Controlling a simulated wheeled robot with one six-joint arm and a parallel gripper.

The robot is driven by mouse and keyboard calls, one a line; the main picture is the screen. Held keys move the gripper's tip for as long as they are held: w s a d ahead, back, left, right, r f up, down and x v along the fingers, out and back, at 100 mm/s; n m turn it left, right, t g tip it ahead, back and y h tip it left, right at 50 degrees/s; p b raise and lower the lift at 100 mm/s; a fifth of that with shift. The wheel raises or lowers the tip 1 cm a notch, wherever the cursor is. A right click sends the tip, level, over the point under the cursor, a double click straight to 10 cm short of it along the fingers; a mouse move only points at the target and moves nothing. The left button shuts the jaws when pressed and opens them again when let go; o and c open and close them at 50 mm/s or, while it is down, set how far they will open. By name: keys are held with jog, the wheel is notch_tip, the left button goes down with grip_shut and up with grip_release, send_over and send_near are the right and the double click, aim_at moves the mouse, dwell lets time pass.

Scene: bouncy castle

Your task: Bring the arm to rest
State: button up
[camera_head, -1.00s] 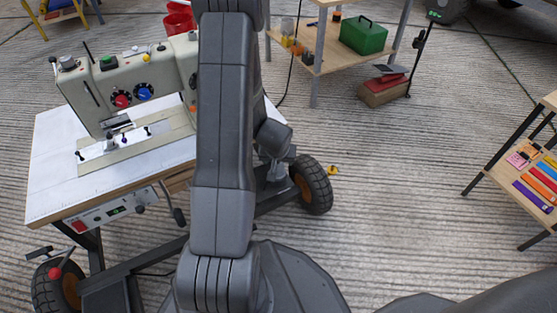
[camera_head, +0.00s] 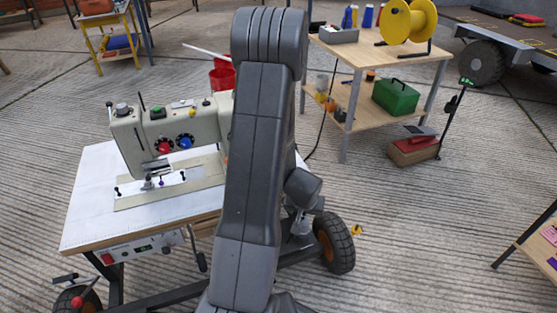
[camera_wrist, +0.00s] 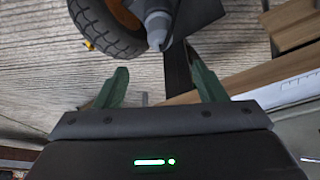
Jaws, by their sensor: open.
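My arm (camera_head: 255,170) stands upright through the middle of the head view and hides part of the sewing machine and its table. My gripper (camera_wrist: 157,80) shows in the wrist view with its two green fingers spread apart and nothing between them. Beyond the fingers are a black tyre (camera_wrist: 108,25) with an orange hub, a grey metal part (camera_wrist: 158,22) and a wooden board edge (camera_wrist: 262,78). The gripper itself cannot be made out in the head view.
A sewing machine (camera_head: 165,138) stands on a wheeled white-topped table (camera_head: 90,215) at left. A wooden shelf (camera_head: 352,55) holds a yellow reel (camera_head: 398,22) and a green box (camera_head: 395,97). A red box (camera_head: 413,150) is on the floor.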

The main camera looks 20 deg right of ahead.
aim_at(303, 220)
jog(key=b+x, duration=0.6)
jog(key=x, duration=0.7)
jog(key=shift+w+d+f+b, duration=0.1)
jog(key=shift+w+f+b, duration=0.1)
jog(key=shift+f+b, duration=0.15)
jog(key=shift+r, duration=0.45)
jog(key=shift+s, duration=0.1)
